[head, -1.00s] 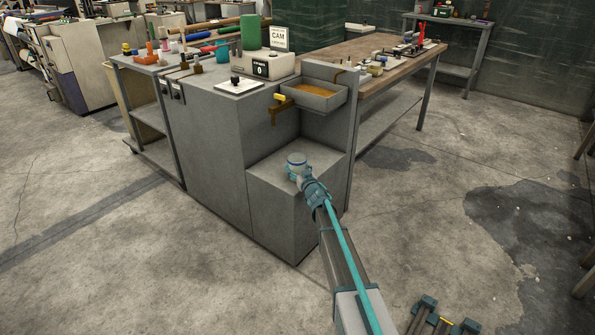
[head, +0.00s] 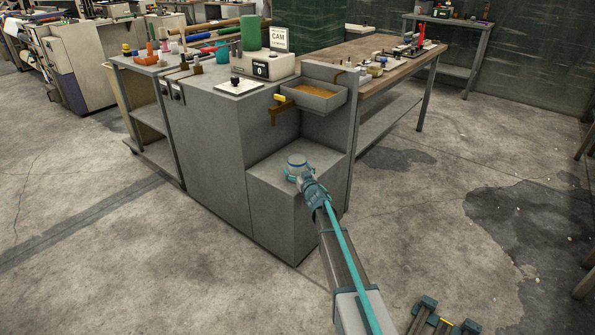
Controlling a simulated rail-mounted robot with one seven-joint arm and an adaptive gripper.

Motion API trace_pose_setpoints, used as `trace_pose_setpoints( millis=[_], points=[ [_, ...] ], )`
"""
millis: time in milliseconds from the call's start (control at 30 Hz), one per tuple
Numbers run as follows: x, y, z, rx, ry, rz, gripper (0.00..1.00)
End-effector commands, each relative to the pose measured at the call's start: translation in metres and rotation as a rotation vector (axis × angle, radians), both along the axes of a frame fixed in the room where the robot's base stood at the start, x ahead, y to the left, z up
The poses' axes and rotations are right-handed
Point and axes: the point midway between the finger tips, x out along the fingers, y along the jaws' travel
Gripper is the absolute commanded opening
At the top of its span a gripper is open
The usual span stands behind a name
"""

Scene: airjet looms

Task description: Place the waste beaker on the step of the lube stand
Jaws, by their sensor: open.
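The waste beaker (head: 297,161), a small pale cup with a blue band, appears to stand upright on the grey step (head: 268,179) of the lube stand (head: 210,150). My gripper (head: 298,177) is open at the beaker's near side, reaching in from the lower right. Its fingers partly hide the beaker's lower part. I cannot tell whether they still touch the beaker.
A tray with amber liquid (head: 318,97) and a brass tap with a yellow handle (head: 279,98) are above the step. A side panel (head: 337,150) bounds it on the right. A green canister (head: 250,33) and a control box (head: 264,66) stand on top.

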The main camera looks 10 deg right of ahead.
Motion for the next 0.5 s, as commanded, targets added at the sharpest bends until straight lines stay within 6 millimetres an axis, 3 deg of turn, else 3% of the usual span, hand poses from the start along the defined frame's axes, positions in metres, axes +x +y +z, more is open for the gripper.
trace_pose_setpoints(
  millis=[167,500],
  points=[
    [0.000,0.000,-0.003,0.000,-0.001,0.000,0.94],
    [-0.062,-0.017,-0.003,0.001,0.002,-0.001,0.94]
  ],
)
